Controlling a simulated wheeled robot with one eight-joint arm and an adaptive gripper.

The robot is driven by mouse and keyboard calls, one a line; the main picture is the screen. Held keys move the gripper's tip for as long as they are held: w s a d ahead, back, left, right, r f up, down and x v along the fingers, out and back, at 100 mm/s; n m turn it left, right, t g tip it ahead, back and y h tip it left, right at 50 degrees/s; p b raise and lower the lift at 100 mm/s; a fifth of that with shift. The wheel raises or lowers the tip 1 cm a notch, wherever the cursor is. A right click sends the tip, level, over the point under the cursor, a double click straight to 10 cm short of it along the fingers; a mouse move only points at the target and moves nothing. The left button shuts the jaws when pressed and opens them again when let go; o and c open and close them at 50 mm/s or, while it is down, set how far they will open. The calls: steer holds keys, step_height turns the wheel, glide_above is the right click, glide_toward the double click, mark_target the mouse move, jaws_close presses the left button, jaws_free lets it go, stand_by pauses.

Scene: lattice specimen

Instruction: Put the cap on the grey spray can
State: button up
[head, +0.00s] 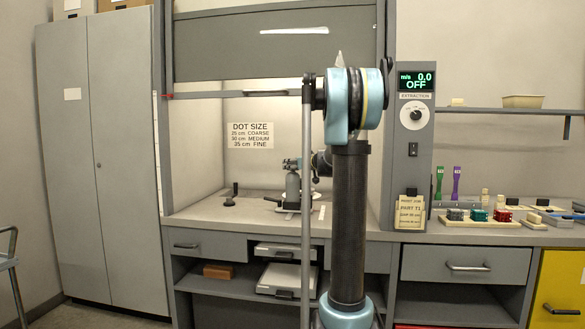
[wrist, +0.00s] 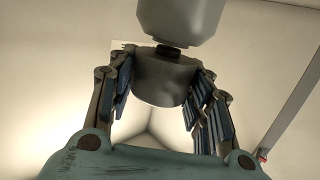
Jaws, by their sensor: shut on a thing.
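The grey spray can (head: 293,188) stands upright in the hood, partly hidden by my arm and the upright bar. My gripper (head: 301,163) is level with the can's top. In the wrist view, my gripper (wrist: 163,88) is shut on a grey cap (wrist: 162,72), with a finger on each side. The can (wrist: 182,14) shows at the top of this view, its rounded shoulder and dark nozzle facing the cap's mouth. The nozzle is right at the cap's rim; I cannot tell whether they touch. In the head view the cap is too small to make out.
The raised grey sash (head: 275,45) hangs above the opening. A dark knobbed stand (head: 230,197) is on the hood floor left of the can. A DOT SIZE sign (head: 250,136) is on the back wall. A wooden tray (head: 480,223) with coloured blocks lies on the right counter.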

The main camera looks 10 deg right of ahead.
steer(key=shift+f, duration=0.7)
stand_by(0.8)
steer(key=o, duration=1.1)
steer(key=shift+c, duration=0.2)
steer(key=o, duration=0.5)
steer(key=shift+v, duration=2.5)
steer(key=v, duration=1.2)
steer(key=shift+f, duration=0.1)
